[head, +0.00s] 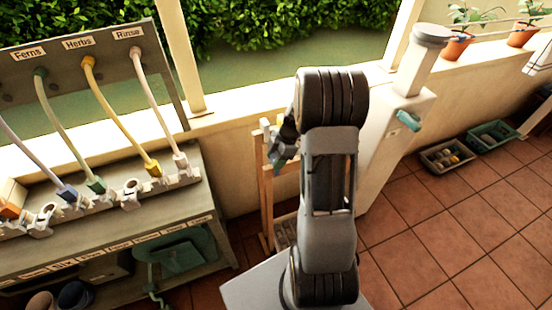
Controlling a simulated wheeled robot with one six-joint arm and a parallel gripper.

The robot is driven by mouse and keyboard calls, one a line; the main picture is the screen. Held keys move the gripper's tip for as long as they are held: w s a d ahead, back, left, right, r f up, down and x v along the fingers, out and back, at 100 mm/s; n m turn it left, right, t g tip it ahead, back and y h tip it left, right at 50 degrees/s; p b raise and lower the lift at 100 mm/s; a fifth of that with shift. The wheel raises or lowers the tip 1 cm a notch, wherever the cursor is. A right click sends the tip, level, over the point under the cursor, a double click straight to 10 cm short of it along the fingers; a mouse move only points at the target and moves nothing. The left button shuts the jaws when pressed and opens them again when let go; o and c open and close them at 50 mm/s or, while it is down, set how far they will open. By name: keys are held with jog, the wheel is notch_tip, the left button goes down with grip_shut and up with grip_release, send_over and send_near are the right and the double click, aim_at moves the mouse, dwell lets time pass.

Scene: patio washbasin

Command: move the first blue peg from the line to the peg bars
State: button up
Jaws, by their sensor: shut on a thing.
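My gripper (279,155) is partly hidden behind my own arm, in the middle of the head view. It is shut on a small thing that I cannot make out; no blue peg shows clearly. The gripper is at the upper part of a wooden frame (266,190) with upright posts and bars, by the low wall. Whether it touches the frame I cannot tell. I cannot tell for sure whether this frame is the peg bars. No line with pegs can be made out.
On the left, a bench (215,233) carries hoses under a panel (62,65) labelled Ferns, Herbs and Rinse. A pale pillar (390,130) with a teal handle (408,121) stands right of my arm. Crates (447,158) lie on the otherwise open tiled floor at right.

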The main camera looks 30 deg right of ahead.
jog(key=o, duration=1)
jog(key=shift+r+p, duration=1.85)
jog(key=shift+r, duration=2.15)
